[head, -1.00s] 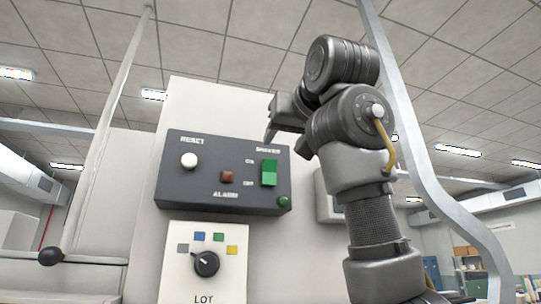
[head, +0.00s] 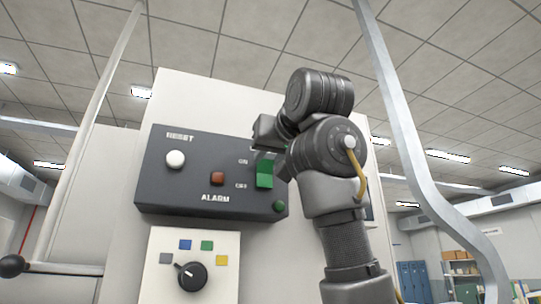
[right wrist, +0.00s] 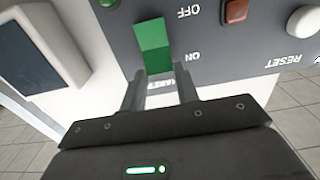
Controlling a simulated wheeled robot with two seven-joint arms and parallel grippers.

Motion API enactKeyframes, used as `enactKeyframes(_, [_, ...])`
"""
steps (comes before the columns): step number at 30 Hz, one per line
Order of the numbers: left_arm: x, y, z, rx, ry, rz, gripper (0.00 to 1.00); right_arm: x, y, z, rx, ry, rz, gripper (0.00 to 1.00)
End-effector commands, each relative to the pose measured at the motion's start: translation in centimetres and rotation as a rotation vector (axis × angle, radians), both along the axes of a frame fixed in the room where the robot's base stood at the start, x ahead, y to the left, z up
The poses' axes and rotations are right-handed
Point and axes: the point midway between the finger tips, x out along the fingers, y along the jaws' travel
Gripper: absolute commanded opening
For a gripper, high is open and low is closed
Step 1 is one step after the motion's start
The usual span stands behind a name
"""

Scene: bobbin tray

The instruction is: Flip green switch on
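The green rocker switch (head: 264,180) is on the dark control box, right of its ON and OFF labels. In the head view its upper end is partly covered by my right gripper (head: 268,155). In the right wrist view, where the panel appears upside down, the switch (right wrist: 152,38) lies just beyond my right gripper (right wrist: 160,72). The two fingers are apart with nothing held, at the switch's ON end. I cannot tell whether they touch it, or which way the rocker is tilted. My left gripper is out of view.
The control box (head: 160,196) also carries a white RESET button (head: 175,159), a red-brown ALARM button (head: 217,178) and a small green round part (head: 279,206). A black rotary knob (head: 192,276) is below. A grey bent rail (head: 408,150) stands at right.

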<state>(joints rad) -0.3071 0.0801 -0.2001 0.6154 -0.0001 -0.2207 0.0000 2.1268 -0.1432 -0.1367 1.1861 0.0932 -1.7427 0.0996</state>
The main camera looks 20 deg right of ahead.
Motion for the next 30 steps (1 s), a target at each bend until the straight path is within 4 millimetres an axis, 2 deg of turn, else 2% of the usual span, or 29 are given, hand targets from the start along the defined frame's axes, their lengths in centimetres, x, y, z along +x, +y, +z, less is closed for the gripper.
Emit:
enactKeyframes(1, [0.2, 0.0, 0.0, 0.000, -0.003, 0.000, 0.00, 0.1, 0.0, -0.1, 0.000, 0.002, -0.001, 0.15])
enactKeyframes(3, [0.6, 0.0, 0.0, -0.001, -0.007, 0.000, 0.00, 0.1, 0.0, -0.1, 0.000, 0.003, -0.001, 0.08])
enactKeyframes(8, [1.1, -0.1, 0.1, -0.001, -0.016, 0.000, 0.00, 0.2, -0.1, 0.1, -0.001, 0.031, -0.002, 0.08])
enactKeyframes(21, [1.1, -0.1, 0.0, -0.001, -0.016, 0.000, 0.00, 0.9, -0.1, 1.1, -0.017, 0.276, -0.002, 0.08])
enactKeyframes(30, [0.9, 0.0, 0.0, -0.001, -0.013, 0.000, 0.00, 1.2, 0.0, 1.0, -0.022, 0.334, -0.001, 0.08])
